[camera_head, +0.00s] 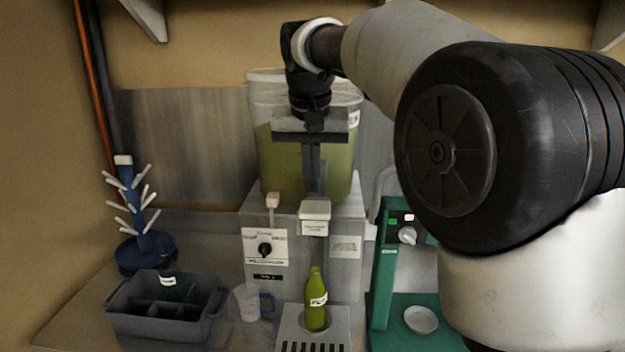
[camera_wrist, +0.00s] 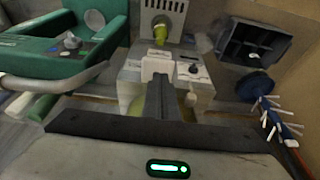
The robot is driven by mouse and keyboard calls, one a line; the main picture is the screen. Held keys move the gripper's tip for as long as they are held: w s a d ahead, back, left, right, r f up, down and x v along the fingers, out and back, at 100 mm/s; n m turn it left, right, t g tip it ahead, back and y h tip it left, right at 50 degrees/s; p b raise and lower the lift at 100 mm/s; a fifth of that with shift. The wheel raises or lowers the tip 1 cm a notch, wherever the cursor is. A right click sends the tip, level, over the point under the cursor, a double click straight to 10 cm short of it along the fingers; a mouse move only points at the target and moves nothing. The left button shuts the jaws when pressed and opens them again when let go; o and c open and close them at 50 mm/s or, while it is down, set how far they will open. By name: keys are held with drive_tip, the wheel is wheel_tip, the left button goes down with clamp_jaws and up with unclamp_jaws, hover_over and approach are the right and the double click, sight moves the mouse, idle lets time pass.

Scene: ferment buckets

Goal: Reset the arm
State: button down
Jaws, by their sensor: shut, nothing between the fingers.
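My gripper (camera_head: 314,196) is shut and empty. In the head view it hangs pointing down in front of the large translucent bucket (camera_head: 267,162) of greenish liquid, just above the white lever block of the filler. In the wrist view my shut fingers (camera_wrist: 158,90) extend over the grey filler machine (camera_wrist: 205,86). My arm reaches in from the right and hides part of the bucket and the area behind it. I cannot tell whether the fingers touch the bucket or the block.
A green bottle (camera_head: 317,299) stands upright under the filler. A grey divided crate (camera_head: 135,322), a measuring jug (camera_head: 247,302) and a blue bottle tree (camera_head: 142,240) stand left. A green machine (camera_head: 384,275) with a small white dish (camera_head: 421,320) stands right. Shelf brackets hang above.

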drive_tip(key=s+d+t, duration=0.1)
drive_tip(key=s+d, duration=0.9)
drive_tip(key=s, duration=0.3)
drive_tip(key=s+d+f, duration=0.3)
drive_tip(key=s+f, duration=0.1)
drive_tip(key=s, duration=0.3)
drive_tip(key=s+d+f+t, duration=0.1)
drive_tip(key=s+d+f, duration=0.2)
drive_tip(key=s+f, duration=0.2)
drive_tip(key=s, duration=0.3)
drive_tip(key=shift+d+f, duration=0.2)
drive_tip(key=shift+f, duration=0.1)
